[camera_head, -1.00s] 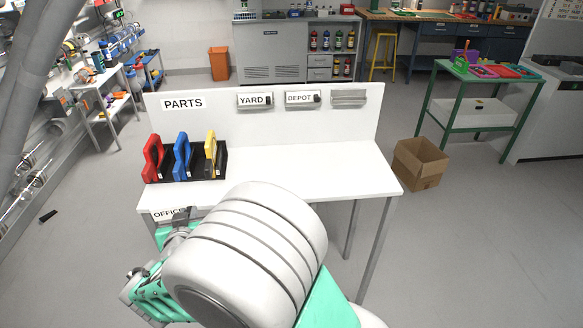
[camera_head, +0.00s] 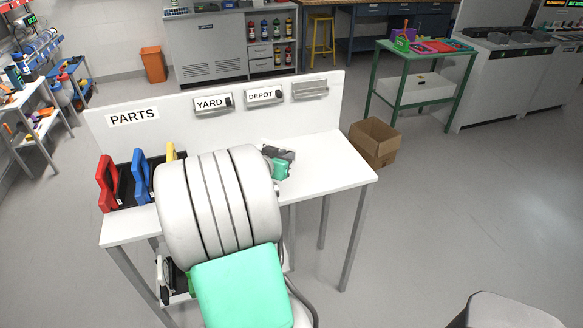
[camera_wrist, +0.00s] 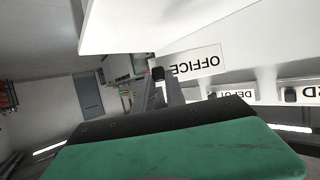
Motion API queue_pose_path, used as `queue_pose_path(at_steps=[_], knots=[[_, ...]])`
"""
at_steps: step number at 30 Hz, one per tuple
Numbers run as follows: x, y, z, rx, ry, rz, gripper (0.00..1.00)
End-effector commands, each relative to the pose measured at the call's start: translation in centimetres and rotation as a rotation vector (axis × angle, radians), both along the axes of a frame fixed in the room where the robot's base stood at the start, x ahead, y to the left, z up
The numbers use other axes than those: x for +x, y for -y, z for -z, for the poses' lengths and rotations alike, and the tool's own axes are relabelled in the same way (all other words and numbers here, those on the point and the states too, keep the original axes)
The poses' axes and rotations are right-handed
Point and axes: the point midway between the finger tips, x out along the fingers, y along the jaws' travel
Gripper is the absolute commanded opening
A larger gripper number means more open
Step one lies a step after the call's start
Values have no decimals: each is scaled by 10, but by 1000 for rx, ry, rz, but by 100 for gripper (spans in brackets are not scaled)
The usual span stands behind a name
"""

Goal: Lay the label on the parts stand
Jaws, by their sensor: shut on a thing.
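The white label reading OFFICE (camera_wrist: 205,62) shows upside down in the wrist view. My gripper (camera_wrist: 166,86) is shut on it near one end. In the head view my gripper (camera_head: 279,158) is over the right half of the parts stand (camera_head: 328,165), a white table with a back panel marked PARTS. The held label cannot be made out there, and my arm hides the middle of the tabletop. I cannot tell whether the label touches the stand.
YARD (camera_head: 212,104) and DEPOT (camera_head: 263,95) labels sit on the back panel, beside an empty grey holder (camera_head: 310,89). Red (camera_head: 108,184), blue (camera_head: 142,178) and partly hidden yellow handled things stand at the left. A cardboard box (camera_head: 375,142) is on the floor at right.

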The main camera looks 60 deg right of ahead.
Motion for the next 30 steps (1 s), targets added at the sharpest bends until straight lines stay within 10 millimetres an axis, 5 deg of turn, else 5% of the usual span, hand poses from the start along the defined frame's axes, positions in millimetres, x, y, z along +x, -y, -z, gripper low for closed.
queue_pose_path(at_steps=[6, 15, 27, 28, 30], knots=[[-5, 38, 45, 2, -2, 3, 0], [-6, 50, 85, 3, -3, 2, 0], [-6, 50, 94, -1, 0, 3, 0], [-6, 50, 94, -1, 0, 3, 16], [-6, 50, 93, 0, 0, 3, 22]])
